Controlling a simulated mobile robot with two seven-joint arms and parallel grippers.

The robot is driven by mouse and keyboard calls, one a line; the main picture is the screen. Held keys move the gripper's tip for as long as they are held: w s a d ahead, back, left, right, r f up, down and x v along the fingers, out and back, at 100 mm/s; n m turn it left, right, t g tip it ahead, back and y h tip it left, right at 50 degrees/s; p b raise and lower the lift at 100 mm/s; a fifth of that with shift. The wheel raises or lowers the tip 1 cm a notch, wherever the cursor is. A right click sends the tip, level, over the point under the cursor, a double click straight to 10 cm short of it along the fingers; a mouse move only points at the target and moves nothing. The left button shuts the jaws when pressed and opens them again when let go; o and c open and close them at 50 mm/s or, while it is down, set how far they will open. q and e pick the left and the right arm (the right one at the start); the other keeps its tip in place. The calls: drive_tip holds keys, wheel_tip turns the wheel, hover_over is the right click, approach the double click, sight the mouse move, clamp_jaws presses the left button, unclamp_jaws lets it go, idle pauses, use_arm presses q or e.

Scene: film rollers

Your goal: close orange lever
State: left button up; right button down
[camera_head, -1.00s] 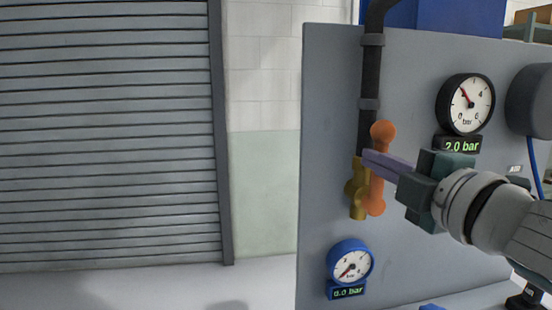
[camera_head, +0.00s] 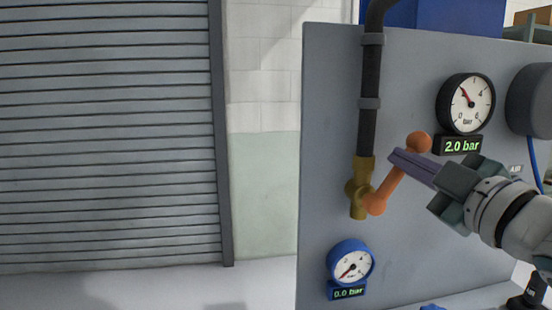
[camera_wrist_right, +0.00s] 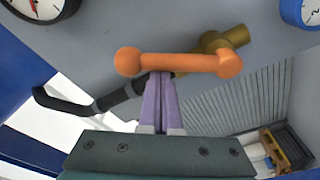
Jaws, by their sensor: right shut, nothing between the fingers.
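The orange lever (camera_head: 394,186) sits on a brass valve (camera_head: 359,197) at the lower end of a dark vertical pipe. It tilts up and to the right from its lower pivot, with its round knob at the upper right. In the right wrist view the lever (camera_wrist_right: 200,63) runs across the fingertips (camera_wrist_right: 160,80), with the knob at left and the brass valve (camera_wrist_right: 225,40) behind. My left gripper is not in view.
A grey panel (camera_head: 330,120) carries the valve. A black-rimmed gauge (camera_head: 470,103) reading 2.0 bar is at upper right, with a round grey part (camera_head: 533,100) beside it. A blue gauge (camera_head: 350,262) reading 0.0 bar is below. A slatted shutter (camera_head: 110,140) stands at left.

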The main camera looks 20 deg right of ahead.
drive_tip(key=s+d+f+m+h+b, duration=0.1)
drive_tip(key=d+f+m, duration=0.3)
drive_tip(key=m, duration=0.8)
drive_tip(key=shift+d+f+h, duration=0.4)
drive_tip(key=shift+f+h, duration=0.3)
drive_tip(key=shift+f, duration=0.1)
drive_tip(key=shift+m, duration=0.3)
drive_tip(key=shift+r, duration=0.1)
drive_tip(key=s+a+r+p, duration=0.2)
drive_tip(key=s, duration=0.7)
drive_tip(key=shift+a+r, duration=0.1)
